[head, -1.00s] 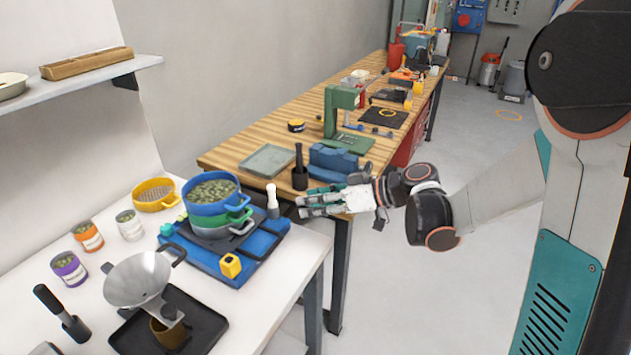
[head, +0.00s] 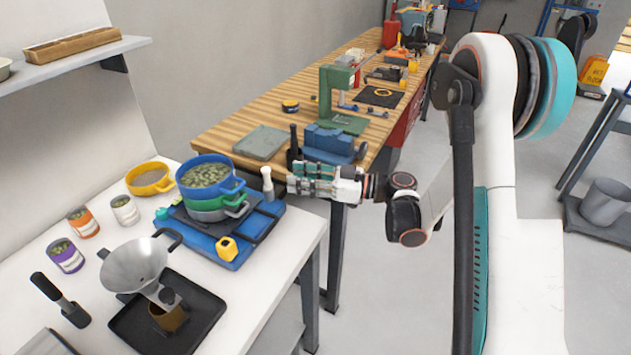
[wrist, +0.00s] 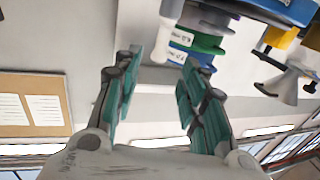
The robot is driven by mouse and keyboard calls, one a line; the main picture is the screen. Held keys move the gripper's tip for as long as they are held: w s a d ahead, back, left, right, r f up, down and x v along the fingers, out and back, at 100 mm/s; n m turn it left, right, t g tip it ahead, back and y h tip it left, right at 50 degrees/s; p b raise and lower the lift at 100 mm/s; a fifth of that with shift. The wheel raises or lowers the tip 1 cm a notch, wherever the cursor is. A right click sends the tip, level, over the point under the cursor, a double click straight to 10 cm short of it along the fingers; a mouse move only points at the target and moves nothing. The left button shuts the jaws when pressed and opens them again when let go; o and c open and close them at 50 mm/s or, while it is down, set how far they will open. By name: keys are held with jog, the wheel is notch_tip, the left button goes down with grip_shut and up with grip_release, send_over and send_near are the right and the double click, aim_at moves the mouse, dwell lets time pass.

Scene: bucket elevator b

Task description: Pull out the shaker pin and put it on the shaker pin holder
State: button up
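A white knobbed handle (head: 267,183), likely the shaker pin, stands upright at the right rear of the blue shaker base (head: 238,243). My gripper (head: 292,180) is just right of it, pointing left, apparently not touching. In the wrist view my gripper (wrist: 162,62) is open and empty, its teal-padded fingers apart, below the stacked sieves (wrist: 200,45). In the head view the stack has a blue sieve (head: 205,188) full of green pieces on top. I cannot tell which thing is the pin holder; a black upright item (head: 293,147) stands on the wooden bench.
A yellow sieve (head: 150,185) and several small jars stand left of the shaker. A metal funnel (head: 133,266) stands over a black tray (head: 165,325) in front. The wooden bench (head: 240,115) with a blue vise (head: 328,145) lies behind my gripper.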

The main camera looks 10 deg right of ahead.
aim_at(266, 170)
jog(key=b+x, duration=0.1)
jog(key=x, duration=0.8)
jog(key=shift+w+a+b, duration=0.1)
jog(key=shift+b, duration=0.3)
grip_shut()
